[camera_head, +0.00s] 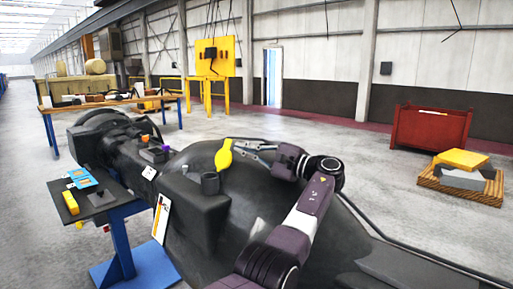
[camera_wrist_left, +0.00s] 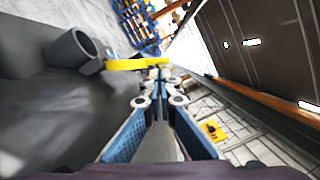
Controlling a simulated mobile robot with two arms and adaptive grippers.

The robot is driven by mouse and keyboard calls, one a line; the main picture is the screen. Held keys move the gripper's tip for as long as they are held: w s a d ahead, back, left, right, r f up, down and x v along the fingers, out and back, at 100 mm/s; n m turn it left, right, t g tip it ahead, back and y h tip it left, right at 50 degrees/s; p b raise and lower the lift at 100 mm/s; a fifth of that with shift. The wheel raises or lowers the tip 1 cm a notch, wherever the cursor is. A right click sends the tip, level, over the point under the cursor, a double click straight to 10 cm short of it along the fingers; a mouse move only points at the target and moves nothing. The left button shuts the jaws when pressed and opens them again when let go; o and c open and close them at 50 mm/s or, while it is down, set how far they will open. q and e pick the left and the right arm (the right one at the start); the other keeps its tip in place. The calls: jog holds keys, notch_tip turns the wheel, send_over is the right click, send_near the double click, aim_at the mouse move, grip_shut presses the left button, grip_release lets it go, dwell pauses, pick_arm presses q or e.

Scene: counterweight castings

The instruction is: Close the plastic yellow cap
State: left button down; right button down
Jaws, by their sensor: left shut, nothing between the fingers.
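The yellow cap (camera_head: 224,157) stands raised, edge up, on the big dark casting (camera_head: 262,195). It is beside a short dark open tube (camera_head: 210,184), whose mouth is uncovered. In the left wrist view the cap (camera_wrist_left: 126,65) shows edge-on, right of the hollow tube (camera_wrist_left: 72,47). My left gripper (camera_head: 240,148) is shut and empty, its fingertips at the right side of the cap. In the left wrist view the fingertips (camera_wrist_left: 160,74) are right by the cap's right end; I cannot tell whether they touch it. My right gripper is not in view.
A blue-legged stand (camera_head: 122,245) with small blue and yellow items is at the left. A workbench (camera_head: 110,103) and a yellow frame (camera_head: 214,60) are behind. A red bin (camera_head: 432,126) and a pallet with blocks (camera_head: 461,184) stand at the right. The floor between is clear.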

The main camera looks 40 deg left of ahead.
pick_arm(q)
jog(key=shift+w+a, duration=0.1)
jog(key=shift+a, duration=0.95)
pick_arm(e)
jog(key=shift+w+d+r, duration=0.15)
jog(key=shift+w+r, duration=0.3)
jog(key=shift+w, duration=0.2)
